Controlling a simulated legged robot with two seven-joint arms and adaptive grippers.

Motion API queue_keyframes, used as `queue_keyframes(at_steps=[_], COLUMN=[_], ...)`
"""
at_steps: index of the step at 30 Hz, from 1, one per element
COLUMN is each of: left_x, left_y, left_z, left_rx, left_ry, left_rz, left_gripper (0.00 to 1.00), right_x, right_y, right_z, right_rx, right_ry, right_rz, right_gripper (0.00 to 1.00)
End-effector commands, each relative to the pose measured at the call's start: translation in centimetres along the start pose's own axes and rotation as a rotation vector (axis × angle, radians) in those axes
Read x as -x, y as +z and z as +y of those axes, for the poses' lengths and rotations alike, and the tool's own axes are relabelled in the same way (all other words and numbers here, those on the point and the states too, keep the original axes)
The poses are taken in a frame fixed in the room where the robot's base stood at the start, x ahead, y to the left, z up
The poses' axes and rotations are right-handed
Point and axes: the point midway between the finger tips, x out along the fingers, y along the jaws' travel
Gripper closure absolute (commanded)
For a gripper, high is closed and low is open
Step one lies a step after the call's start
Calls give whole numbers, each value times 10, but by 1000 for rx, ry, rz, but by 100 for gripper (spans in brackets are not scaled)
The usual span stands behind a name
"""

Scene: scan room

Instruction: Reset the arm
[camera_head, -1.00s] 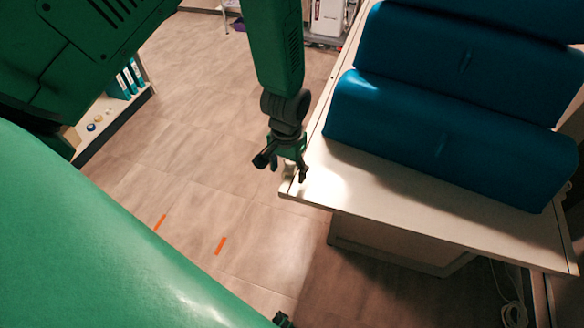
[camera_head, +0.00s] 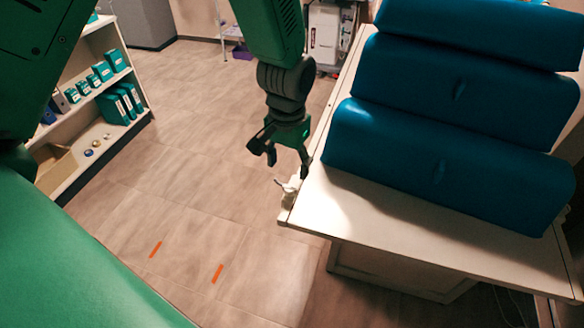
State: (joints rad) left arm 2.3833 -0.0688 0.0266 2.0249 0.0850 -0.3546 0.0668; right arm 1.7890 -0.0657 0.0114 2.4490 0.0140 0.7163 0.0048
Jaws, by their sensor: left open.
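My left gripper (camera_head: 287,158) hangs at the end of my green arm, near the left edge of the white table (camera_head: 375,222). Its dark fingers point down and are spread apart, with nothing between them. A small white object (camera_head: 287,189) shows just below the fingers at the table's corner; I cannot tell whether it is part of the table. My right gripper does not show.
Several blue bolsters (camera_head: 440,165) lie in rows on the table. A shelf (camera_head: 92,130) with teal boxes and binders stands at the left. Two orange strips (camera_head: 217,273) mark the open tiled floor. A white cabinet (camera_head: 327,35) stands at the back.

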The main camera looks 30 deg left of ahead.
Motion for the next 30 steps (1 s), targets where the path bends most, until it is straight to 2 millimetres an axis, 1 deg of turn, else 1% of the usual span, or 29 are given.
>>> queue_keyframes(at_steps=[11,13,14,17,18,20,21,23,24,26,27,30], left_x=[0,-8,-16,-60,-85,-126,-155,-196,-221,-254,-272,-306], left_y=[1,4,7,23,33,52,67,93,111,137,154,192], left_z=[5,5,4,-2,-6,-11,-15,-21,-24,-28,-31,-34], left_rx=[-1,-3,-4,-13,-19,-32,-40,-53,-64,-80,-90,-110], left_ry=[-6,-7,-8,-12,-14,-18,-19,-20,-20,-18,-16,-12], left_rz=[1,-2,-2,-5,-4,-3,0,3,6,12,16,28], left_gripper=[45,45,45,45,45,45,45,45,45,45,45,45], right_x=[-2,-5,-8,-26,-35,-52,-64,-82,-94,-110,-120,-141], right_y=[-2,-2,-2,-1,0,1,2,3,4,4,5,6], right_z=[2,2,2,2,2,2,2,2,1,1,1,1], right_rx=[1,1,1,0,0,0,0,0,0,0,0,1], right_ry=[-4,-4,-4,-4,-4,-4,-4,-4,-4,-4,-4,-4], right_rz=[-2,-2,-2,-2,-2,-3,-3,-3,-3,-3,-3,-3], right_gripper=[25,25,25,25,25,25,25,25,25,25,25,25])
